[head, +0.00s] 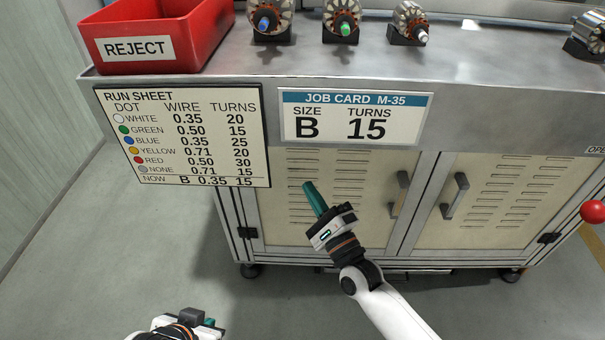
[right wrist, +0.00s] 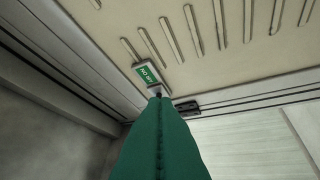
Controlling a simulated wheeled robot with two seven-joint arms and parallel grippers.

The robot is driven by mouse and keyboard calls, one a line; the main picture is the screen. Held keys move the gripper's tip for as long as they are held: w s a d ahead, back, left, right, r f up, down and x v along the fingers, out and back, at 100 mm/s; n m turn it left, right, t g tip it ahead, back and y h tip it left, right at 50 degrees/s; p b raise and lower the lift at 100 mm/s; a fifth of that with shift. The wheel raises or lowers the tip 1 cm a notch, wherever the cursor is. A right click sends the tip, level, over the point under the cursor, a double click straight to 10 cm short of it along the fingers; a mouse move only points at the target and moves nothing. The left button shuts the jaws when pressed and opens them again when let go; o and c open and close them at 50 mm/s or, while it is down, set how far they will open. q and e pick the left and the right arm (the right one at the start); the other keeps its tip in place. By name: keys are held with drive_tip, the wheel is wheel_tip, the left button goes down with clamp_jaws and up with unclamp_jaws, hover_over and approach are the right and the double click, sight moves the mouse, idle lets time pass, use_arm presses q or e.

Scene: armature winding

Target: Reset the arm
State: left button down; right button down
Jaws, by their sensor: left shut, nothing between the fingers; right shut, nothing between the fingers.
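My right gripper (head: 312,192) is shut and empty, its teal fingers together in front of the cabinet's left door, below the job card. In the right wrist view its green fingers (right wrist: 158,130) meet along a centre seam with nothing between them. My left gripper (head: 209,322) is low at the bottom edge of the head view, shut, with only a little teal finger showing. It is over the floor, apart from the bench. Armatures with a blue end (head: 268,20), a green end (head: 343,22) and a white end (head: 412,22) sit in dark cradles on the bench top.
A red reject bin (head: 205,35) stands at the bench's left end. The run sheet (head: 185,135) and job card (head: 356,118) hang on the front edge. Cabinet door handles (head: 455,195) stick out. A red ball knob (head: 593,211) is at right. The floor at left is clear.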

use_arm(q)
drive_tip(key=shift+s+a+f, duration=0.1)
drive_tip(key=shift+s+a, duration=0.05)
drive_tip(key=shift+s, duration=0.1)
use_arm(e)
drive_tip(key=shift+s+d+f, duration=0.15)
drive_tip(key=shift+s+d, duration=0.05)
drive_tip(key=shift+s, duration=0.2)
